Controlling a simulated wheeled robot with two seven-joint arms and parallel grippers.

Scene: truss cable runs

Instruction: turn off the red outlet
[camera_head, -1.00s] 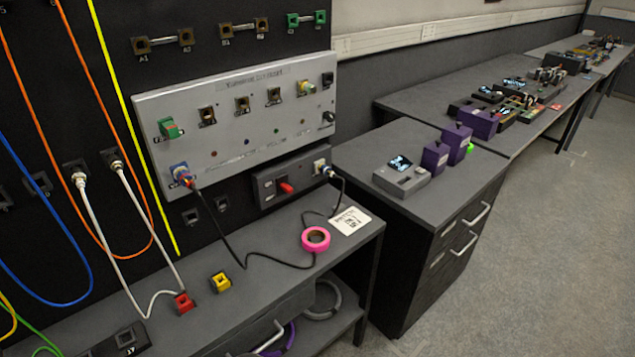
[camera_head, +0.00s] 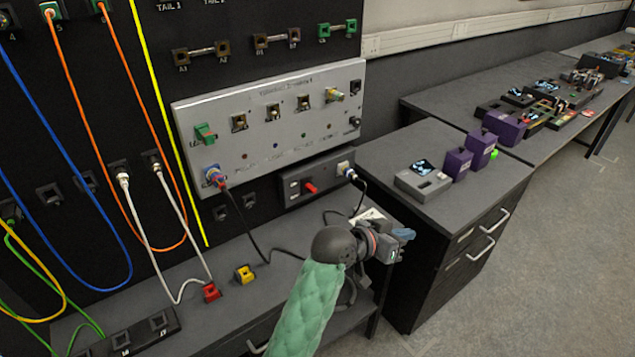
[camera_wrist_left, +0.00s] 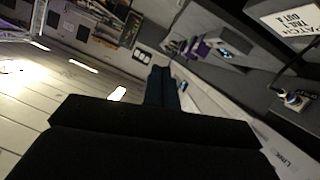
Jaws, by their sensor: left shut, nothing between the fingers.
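A dark grey outlet box (camera_head: 325,178) is fixed to the black wall panel under the silver panel. A red switch (camera_head: 310,187) sticks out of its front. A black cord's plug (camera_head: 348,171) sits in the white socket at its right end. In the left wrist view a plug in a pale socket (camera_wrist_left: 294,99) shows at the right; the red switch cannot be made out there. My left gripper (camera_head: 406,234) is in front of and to the right of the box, apart from it. Its fingers (camera_wrist_left: 161,84) are together and empty. My right gripper is not in view.
The silver panel (camera_head: 270,115) holds several connectors. A red block (camera_head: 211,292) and a yellow block (camera_head: 245,274) sit on the bench below. A black cord (camera_head: 247,233) hangs from the silver panel to the bench. A drawer cabinet (camera_head: 440,250) stands at right.

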